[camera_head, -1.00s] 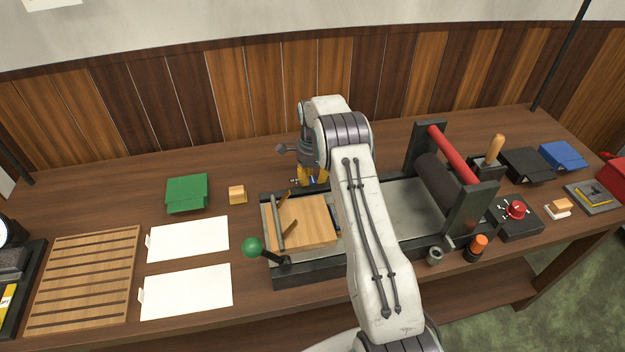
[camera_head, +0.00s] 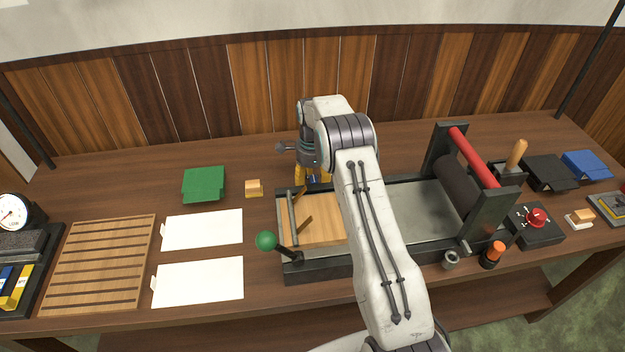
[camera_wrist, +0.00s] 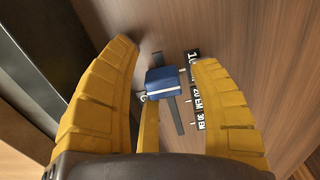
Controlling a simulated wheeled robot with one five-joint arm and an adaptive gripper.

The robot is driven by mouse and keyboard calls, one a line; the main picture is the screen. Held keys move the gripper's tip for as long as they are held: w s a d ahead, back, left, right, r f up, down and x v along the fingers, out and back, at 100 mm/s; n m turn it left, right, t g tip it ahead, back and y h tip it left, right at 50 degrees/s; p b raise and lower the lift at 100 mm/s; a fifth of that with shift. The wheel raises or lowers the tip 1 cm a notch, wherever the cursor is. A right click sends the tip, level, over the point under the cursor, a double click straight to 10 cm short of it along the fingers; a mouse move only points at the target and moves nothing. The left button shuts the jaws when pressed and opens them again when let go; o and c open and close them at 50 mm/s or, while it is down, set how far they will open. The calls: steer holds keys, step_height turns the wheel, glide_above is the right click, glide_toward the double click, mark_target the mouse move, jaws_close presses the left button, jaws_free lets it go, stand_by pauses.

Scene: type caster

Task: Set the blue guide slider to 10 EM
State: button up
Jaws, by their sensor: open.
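The blue guide slider (camera_wrist: 163,82) sits on a dark narrow rail (camera_wrist: 178,118) in the wrist view, a white line across it. Beside the rail are black labels: the 20 EM label (camera_wrist: 197,97), the 30 EM label (camera_wrist: 201,119), and a top one (camera_wrist: 192,66) starting with "1", partly hidden by a finger. The white line lies between the top label and 20 EM, closer to 20 EM. My gripper (camera_wrist: 170,70) is open, its yellow fingers on either side of the slider, apparently not touching it. In the head view my gripper (camera_head: 312,178) is behind the press bed.
The press (camera_head: 420,215) with its wooden block (camera_head: 318,222) stands in front of my gripper. A green-knobbed lever (camera_head: 266,241) is at its left.

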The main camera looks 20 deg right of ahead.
mark_target(312, 178)
steer(key=shift+r, duration=0.15)
steer(key=shift+w+d+r, duration=0.1)
steer(key=shift+r, duration=0.15)
step_height(312, 178, up, 11)
steer(key=shift+r, duration=0.15)
stand_by(0.4)
stand_by(0.3)
